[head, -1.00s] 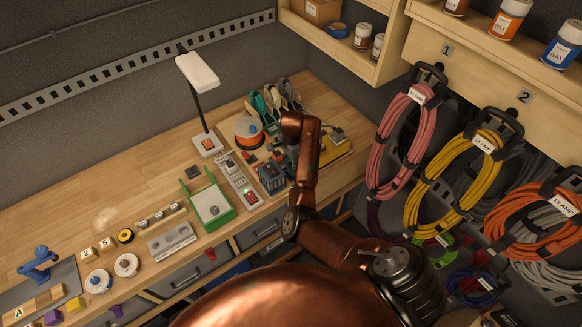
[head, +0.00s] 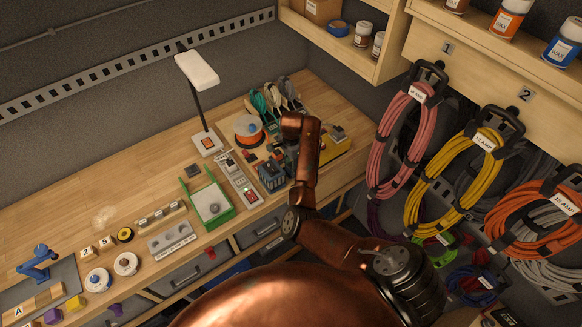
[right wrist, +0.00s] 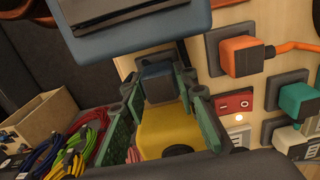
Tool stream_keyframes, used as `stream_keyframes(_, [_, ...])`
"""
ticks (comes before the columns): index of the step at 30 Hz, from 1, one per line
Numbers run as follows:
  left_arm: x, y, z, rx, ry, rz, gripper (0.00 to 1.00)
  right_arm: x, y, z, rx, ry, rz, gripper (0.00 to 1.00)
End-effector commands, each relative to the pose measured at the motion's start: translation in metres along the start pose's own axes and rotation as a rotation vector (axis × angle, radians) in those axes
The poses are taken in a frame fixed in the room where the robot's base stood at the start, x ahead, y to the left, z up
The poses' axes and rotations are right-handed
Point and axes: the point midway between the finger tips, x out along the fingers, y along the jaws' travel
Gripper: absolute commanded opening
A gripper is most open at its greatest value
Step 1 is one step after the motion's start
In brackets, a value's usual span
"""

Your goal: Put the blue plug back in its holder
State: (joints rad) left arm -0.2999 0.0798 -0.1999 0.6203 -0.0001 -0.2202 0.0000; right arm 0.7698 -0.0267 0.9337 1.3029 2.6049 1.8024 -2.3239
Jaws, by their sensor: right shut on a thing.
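My right gripper (right wrist: 160,95) shows green finger links in the right wrist view. It is shut on the dark blue plug (right wrist: 160,82), which sits between the fingertips. A yellow block-like part (right wrist: 172,130) is between the fingers below the plug; I cannot tell what it belongs to. I cannot tell whether the plug touches the pale panel (right wrist: 221,80) behind it, and its holder cannot be made out. In the head view, my copper right arm reaches over the right end of the bench and hides the gripper's jaws. My left gripper is not in view.
On the panel, an orange plug (right wrist: 240,57) with its cord and a teal plug (right wrist: 298,101) sit in grey holders, near a red switch (right wrist: 233,103). Coiled cords (right wrist: 75,140) lie at lower left. In the head view, cord coils hang right of the cluttered bench (head: 150,135).

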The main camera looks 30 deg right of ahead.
Motion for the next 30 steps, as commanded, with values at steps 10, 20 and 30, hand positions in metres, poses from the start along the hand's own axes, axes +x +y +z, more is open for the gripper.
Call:
stream_keyframes(10, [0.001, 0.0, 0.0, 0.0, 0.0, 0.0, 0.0, 0.002, 0.0, 0.0, 0.0, 0.0, 0.0, 0.42])
stream_keyframes(20, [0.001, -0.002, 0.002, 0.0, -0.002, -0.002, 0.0, 0.002, 0.0, 0.0, 0.0, 0.0, 0.0, 0.47])
stream_keyframes(30, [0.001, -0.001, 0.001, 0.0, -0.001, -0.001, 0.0, -0.046, -0.002, -0.001, 0.0, 0.003, -0.005, 0.47])
